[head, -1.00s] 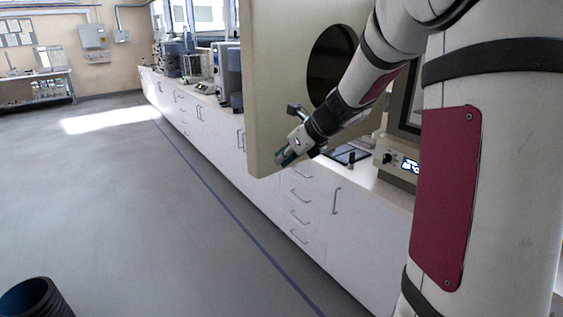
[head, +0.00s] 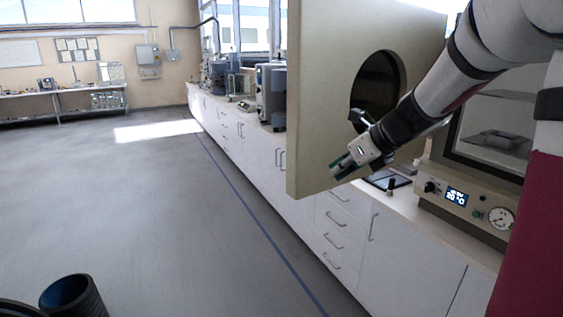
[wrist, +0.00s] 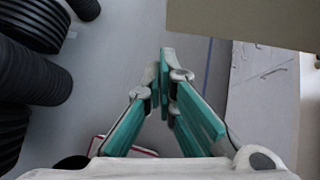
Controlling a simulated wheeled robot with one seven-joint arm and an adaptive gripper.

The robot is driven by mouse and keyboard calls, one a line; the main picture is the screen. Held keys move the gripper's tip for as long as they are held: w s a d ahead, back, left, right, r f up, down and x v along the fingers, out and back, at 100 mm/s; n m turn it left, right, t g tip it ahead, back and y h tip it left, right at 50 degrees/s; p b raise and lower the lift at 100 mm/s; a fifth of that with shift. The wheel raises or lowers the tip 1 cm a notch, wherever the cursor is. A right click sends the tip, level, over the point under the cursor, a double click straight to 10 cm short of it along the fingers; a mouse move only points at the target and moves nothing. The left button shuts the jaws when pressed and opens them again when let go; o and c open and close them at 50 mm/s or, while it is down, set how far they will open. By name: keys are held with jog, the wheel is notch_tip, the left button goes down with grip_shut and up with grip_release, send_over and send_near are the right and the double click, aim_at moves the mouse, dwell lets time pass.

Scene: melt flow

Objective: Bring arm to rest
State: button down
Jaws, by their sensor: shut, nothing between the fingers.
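My gripper (head: 342,168) is in front of the lower part of an open beige oven door (head: 318,100) with a dark round window. In the wrist view my gripper (wrist: 166,85) has its green fingers closed together, with nothing between them. My arm reaches down to it from the upper right of the head view. Whether the gripper touches the door cannot be told.
The oven (head: 460,198) with a lit display and a gauge stands on the white bench (head: 350,225) at right. Instruments line the bench farther back. Black ribbed tubes (wrist: 38,75) show at left in the wrist view. The grey floor (head: 120,200) at left is open.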

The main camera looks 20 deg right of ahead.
jog(key=s+a+r+n+g, duration=0.2)
jog(key=s+a+n+g, duration=0.1)
jog(key=s+a+n, duration=1.1)
jog(key=s+a+f+n+h, duration=0.2)
jog(key=s+n, duration=0.8)
jog(key=n, duration=0.8)
jog(key=shift+s+a+f+n, duration=0.15)
jog(key=shift+s+a+n, duration=0.2)
jog(key=shift+a, duration=0.45)
